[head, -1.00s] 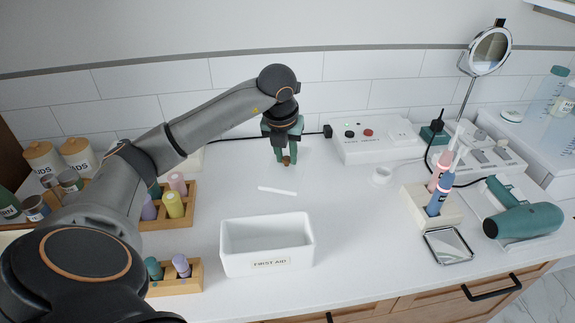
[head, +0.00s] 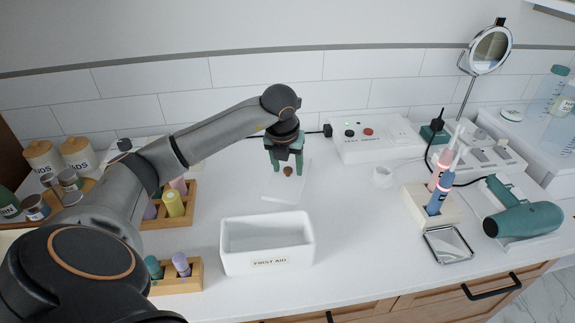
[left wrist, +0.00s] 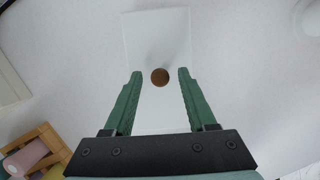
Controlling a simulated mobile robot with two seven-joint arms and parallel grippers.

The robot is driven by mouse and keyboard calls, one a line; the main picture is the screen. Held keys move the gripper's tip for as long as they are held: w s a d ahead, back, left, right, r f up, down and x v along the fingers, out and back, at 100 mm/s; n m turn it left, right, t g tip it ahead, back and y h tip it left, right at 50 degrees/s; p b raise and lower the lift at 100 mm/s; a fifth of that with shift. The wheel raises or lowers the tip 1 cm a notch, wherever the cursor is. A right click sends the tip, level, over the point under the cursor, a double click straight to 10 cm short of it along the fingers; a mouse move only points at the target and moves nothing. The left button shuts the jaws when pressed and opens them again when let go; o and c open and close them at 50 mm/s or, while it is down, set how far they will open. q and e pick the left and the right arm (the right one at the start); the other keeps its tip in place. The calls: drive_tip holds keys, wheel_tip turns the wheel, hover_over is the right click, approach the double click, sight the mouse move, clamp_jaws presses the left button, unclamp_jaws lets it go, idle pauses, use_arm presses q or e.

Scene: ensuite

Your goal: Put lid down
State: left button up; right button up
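The lid (head: 282,190) is a flat white plate with a round brown knob (head: 288,170). It appears to lie flat on the white counter behind the first aid box (head: 240,262), an open white bin. My left gripper (head: 287,169) is above the lid with its green fingers on either side of the knob. In the left wrist view the fingers (left wrist: 159,74) are open, with a gap on each side of the knob (left wrist: 160,77); the lid (left wrist: 155,35) is faint against the counter. My right gripper is not in view.
Wooden racks with coloured bottles (head: 174,203) stand to the left. The counter right of the bin is clear.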

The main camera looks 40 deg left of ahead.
sight(284, 186)
use_arm(q)
drive_tip(key=shift+r, duration=0.1)
drive_tip(key=shift+r, duration=0.3)
drive_tip(key=p+v, duration=0.1)
drive_tip(key=v, duration=1)
drive_tip(key=shift+r, duration=0.25)
drive_tip(key=shift+s+d, duration=0.15)
